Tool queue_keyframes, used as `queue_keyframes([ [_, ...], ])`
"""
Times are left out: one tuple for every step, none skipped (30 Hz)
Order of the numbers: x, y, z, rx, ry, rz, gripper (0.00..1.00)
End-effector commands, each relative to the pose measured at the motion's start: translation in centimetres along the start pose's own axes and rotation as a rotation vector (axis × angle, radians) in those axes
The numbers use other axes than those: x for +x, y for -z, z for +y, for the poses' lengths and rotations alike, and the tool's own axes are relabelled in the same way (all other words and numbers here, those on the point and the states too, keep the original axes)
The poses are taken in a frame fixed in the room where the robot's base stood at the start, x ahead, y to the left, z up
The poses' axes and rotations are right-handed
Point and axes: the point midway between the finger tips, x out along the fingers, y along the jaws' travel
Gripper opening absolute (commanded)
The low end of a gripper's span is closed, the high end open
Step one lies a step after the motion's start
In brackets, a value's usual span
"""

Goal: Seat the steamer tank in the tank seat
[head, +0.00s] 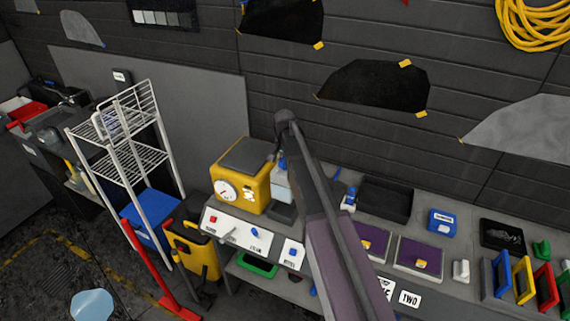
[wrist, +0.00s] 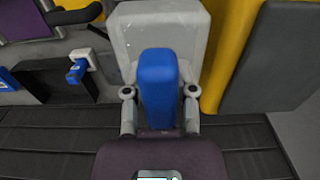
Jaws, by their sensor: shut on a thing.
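The steamer tank (head: 282,187) is a pale translucent box with a blue handle. It is right beside the yellow steamer body (head: 240,178), on its right. My gripper (wrist: 159,94) is shut on the tank's blue handle (wrist: 157,75), with a finger on each side. In the wrist view the pale tank (wrist: 125,35) lies just beyond the handle. A dark block that looks like the tank seat (head: 283,213) shows under the tank in the head view. I cannot tell whether the tank touches it. My arm hides part of the tank and its right side.
A white control panel (head: 238,233) with switches fronts the steamer. To the right the bench holds a black tray (head: 385,202), purple pads (head: 418,254) and a blue box (head: 442,221). A white wire rack (head: 120,150) stands to the left.

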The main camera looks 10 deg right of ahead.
Motion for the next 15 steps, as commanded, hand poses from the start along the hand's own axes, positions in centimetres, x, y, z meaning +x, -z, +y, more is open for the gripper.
queue_keyframes([
  [0.3, 0.0, 0.0, 0.0, 0.0, 0.0, 0.0],
  [0.5, 0.0, 0.0, 0.0, 0.0, 0.0, 0.0],
  [0.6, 0.0, 0.0, 0.0, 0.0, 0.0, 0.0],
  [0.8, 0.0, 0.0, 0.0, 0.0, 0.0, 0.0],
  [0.9, 0.0, 0.0, 0.0, 0.0, 0.0, 0.0],
  [1.2, 0.0, 0.0, 0.0, 0.0, 0.0, 0.0],
  [1.4, 0.0, 0.0, 0.0, 0.0, 0.0, 0.0],
  [1.6, 0.0, 0.0, 0.0, 0.0, 0.0, 0.0],
  [1.8, 0.0, 0.0, 0.0, 0.0, 0.0, 0.0],
  [2.0, 0.0, 0.0, 0.0, 0.0, 0.0, 0.0],
  [2.2, 0.0, 0.0, 0.0, 0.0, 0.0, 0.0],
  [2.5, 0.0, 0.0, 0.0, 0.0, 0.0, 0.0],
  [2.7, 0.0, 0.0, 0.0, 0.0, 0.0, 0.0],
  [3.0, 0.0, 0.0, 0.0, 0.0, 0.0, 0.0],
  [3.2, 0.0, 0.0, 0.0, 0.0, 0.0, 0.0],
])
